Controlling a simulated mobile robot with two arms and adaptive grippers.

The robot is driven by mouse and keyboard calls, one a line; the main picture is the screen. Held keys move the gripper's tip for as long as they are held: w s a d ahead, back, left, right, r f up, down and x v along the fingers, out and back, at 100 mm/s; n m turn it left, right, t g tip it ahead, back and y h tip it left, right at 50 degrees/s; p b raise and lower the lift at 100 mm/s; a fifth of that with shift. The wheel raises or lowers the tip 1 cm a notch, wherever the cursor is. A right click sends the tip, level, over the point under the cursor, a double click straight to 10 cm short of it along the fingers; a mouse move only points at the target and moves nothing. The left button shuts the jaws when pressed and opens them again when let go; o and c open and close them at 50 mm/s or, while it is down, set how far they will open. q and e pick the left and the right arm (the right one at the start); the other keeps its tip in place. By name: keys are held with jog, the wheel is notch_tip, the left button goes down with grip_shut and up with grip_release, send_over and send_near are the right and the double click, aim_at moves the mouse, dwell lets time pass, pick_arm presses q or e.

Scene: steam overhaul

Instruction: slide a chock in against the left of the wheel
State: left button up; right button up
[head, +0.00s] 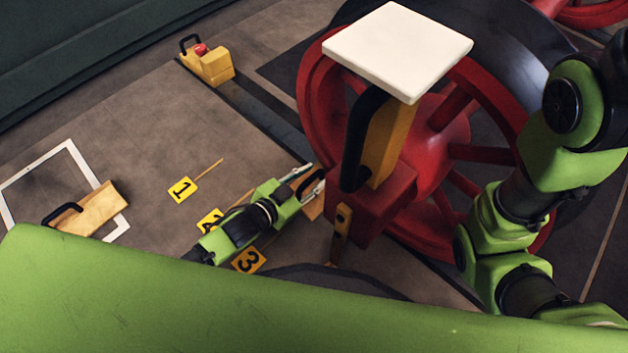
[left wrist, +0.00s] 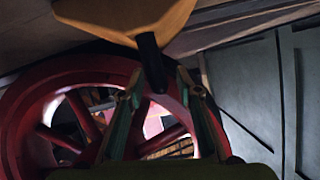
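The big red spoked wheel (head: 455,110) with a dark tyre fills the upper right of the head view; its red rim (left wrist: 30,100) also shows in the left wrist view. A wooden chock (head: 314,208) with a black handle is low at the wheel's left side, partly hidden by my gripper. My left gripper (head: 304,181) is at this chock, its fingers apart on either side of the handle. In the left wrist view, the chock (left wrist: 130,15) is at the top, its black handle (left wrist: 151,62) between the separated fingertips. Contact with the wheel is unclear. My right gripper is not in view.
A second wooden chock (head: 98,207) lies across a white floor outline (head: 27,172). A yellow block (head: 210,66) with a red part stands at the far left. Number plates (head: 182,189) mark the floor. A white plate (head: 398,48) above a yellow-black part (head: 390,142) obstructs the wheel's front.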

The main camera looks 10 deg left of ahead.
pick_arm(q)
jog(key=shift+w+d+f, duration=0.15)
jog(key=shift+w+d, duration=0.05)
jog(key=shift+w, duration=0.25)
grip_shut()
jog(key=shift+s+d, duration=0.1)
jog(key=shift+s+d, duration=0.1)
jog(key=shift+d, duration=0.05)
jog(key=shift+s+d, duration=0.25)
jog(key=shift+d, duration=0.1)
grip_release()
